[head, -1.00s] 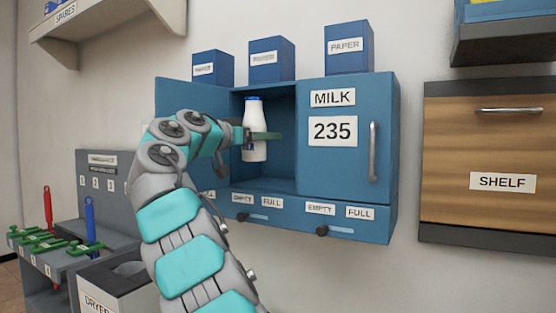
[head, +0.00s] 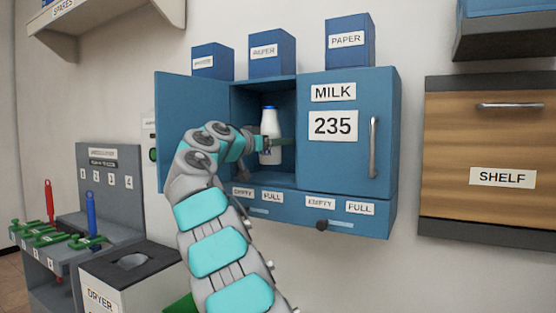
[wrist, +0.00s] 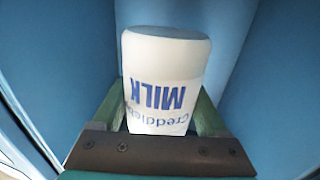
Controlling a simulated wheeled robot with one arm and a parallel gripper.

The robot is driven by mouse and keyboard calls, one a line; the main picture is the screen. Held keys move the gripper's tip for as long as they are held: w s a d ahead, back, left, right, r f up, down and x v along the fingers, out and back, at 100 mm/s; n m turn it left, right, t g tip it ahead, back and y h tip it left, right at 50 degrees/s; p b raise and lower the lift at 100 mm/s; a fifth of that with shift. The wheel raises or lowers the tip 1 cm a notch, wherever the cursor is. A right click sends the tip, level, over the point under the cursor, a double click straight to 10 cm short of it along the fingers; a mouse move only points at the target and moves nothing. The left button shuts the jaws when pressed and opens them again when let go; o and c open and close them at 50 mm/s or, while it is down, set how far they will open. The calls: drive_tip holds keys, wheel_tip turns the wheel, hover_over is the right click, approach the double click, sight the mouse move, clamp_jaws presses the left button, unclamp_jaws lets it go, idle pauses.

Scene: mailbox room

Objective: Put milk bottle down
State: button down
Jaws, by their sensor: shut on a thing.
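The white milk bottle (head: 271,137) with a blue cap is upright inside the open left compartment of the blue milk box (head: 347,85). My gripper (head: 277,146) is shut on the bottle, with green fingers on either side of it. In the wrist view the bottle (wrist: 165,80) stands between the two fingers, its "MILK" lettering upside down in the picture. The bottle's base appears close to the compartment floor (head: 268,180); I cannot tell whether it touches.
Sliders (head: 321,225) marked EMPTY and FULL run below. Blue paper boxes (head: 272,55) stand on top. A dryer (head: 135,265) and lever panel (head: 112,185) are at left.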

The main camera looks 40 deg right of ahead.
sight(263, 156)
drive_tip(key=shift+s+f+b, duration=0.1)
drive_tip(key=shift+f+b, duration=0.45)
drive_tip(key=shift+f, duration=0.85)
drive_tip(key=shift+d+f, duration=0.25)
drive_tip(key=shift+f, duration=0.3)
unclamp_jaws()
drive_tip(key=shift+f, duration=0.1)
drive_tip(key=a, duration=0.4)
drive_tip(key=s+a, duration=0.1)
drive_tip(key=a, duration=0.3)
drive_tip(key=s+a+b, duration=0.1)
drive_tip(key=a, duration=0.3)
drive_tip(key=shift+d, duration=0.1)
